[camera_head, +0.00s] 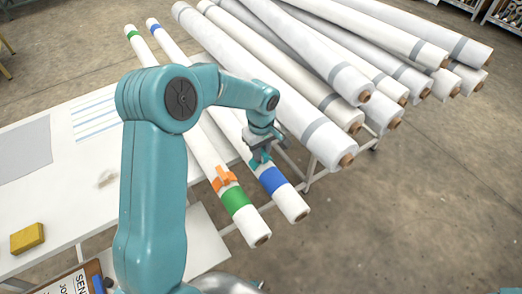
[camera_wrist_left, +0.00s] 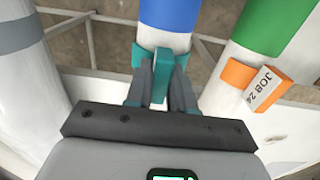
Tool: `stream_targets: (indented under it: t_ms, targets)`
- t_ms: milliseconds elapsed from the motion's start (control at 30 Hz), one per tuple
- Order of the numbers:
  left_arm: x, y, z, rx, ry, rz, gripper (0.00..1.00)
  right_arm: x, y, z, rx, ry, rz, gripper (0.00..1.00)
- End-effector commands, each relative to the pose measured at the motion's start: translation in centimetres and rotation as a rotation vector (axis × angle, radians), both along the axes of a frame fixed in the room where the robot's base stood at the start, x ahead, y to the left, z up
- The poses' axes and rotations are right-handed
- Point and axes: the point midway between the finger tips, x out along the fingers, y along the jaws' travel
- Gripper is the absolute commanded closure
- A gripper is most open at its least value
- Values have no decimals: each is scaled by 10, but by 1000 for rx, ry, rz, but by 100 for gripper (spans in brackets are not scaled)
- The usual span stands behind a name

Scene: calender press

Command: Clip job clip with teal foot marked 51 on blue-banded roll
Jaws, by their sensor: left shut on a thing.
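The blue-banded roll (camera_head: 286,195) is a white roll lying on the rack, with blue bands near its ends. A teal clip (camera_head: 258,161) sits at this roll just behind the near blue band. In the left wrist view the teal clip (camera_wrist_left: 160,72) spans the white surface below the blue band (camera_wrist_left: 170,14). My left gripper (camera_head: 262,146) is shut on the clip's upright part, above the roll. The clip's marking is turned away or hidden, so I cannot read it. Whether its foot fully grips the roll I cannot tell.
A green-banded roll (camera_head: 245,215) lies parallel on the left and bears an orange clip (camera_head: 224,178), labelled JOB 24 or similar in the left wrist view. Several large white rolls (camera_head: 328,142) lie at right. A yellow block (camera_head: 27,238) and a clipboard (camera_head: 77,281) are at lower left.

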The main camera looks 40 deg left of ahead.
Motion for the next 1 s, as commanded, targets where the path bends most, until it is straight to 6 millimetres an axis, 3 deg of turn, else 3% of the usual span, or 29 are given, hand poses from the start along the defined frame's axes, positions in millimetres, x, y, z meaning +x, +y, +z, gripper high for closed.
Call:
stream_targets:
  t_ms: [433,467,500,533,733,833,1000]
  targets:
    - [0,0,-2,0,0,0,100,0,0,-2,0,0,0,57]
    - [0,0,-2,0,0,0,67,0,0,-2,0,0,0,57]
    - [0,0,-2,0,0,0,54,0,0,-2,0,0,0,57]
    - [0,0,-2,0,0,0,47,0,0,-2,0,0,0,57]
    - [0,0,-2,0,0,0,47,0,0,-2,0,0,0,57]
    - [0,0,-2,0,0,0,22,0,0,-2,0,0,0,57]
    - [0,0,-2,0,0,0,22,0,0,-2,0,0,0,57]
